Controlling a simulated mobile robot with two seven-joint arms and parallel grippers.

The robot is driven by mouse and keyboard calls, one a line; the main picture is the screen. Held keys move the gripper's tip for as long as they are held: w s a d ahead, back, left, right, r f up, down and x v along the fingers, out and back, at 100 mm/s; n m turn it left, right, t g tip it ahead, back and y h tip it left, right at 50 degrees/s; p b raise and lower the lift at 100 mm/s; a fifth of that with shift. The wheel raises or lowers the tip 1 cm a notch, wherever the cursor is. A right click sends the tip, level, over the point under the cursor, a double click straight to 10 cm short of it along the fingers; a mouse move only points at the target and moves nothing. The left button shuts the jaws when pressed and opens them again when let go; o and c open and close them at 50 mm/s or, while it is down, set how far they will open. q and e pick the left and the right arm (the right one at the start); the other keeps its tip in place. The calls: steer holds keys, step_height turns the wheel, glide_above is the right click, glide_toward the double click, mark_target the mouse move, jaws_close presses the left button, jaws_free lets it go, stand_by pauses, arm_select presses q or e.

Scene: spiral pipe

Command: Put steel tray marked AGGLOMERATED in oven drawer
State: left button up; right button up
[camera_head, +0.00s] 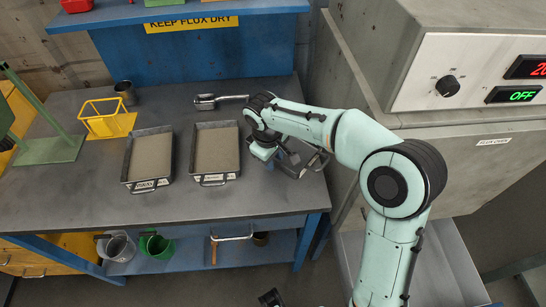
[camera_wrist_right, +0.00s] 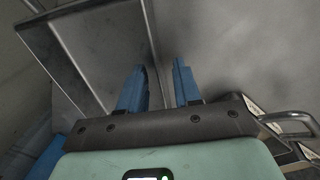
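Two steel trays filled with grey-brown material, a left one (camera_head: 128,165) and a middle one (camera_head: 193,150), stand on the workbench; their labels are too small to read. A metal frame-like piece with a handle (camera_head: 322,160), apparently a third tray, is mostly hidden by my right gripper (camera_head: 290,158). In the right wrist view my blue fingers (camera_wrist_right: 160,88) are apart, and a thin metal edge (camera_wrist_right: 153,40) runs between them. A handle and label plates (camera_wrist_right: 290,122) show at the right there. A dark piece (camera_head: 270,298) at the bottom edge may be my left gripper.
The oven (camera_head: 470,160) with its control panel stands at the right. A grey surface (camera_head: 440,265), possibly its open drawer, lies below. A scoop (camera_head: 220,99), cup (camera_head: 126,92) and yellow stand (camera_head: 107,122) are on the bench (camera_head: 215,215). The bench's front strip is clear.

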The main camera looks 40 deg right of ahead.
step_height(320, 180, up, 12)
steer(key=a+p, duration=0.2)
steer(key=shift+s, duration=0.3)
stand_by(0.3)
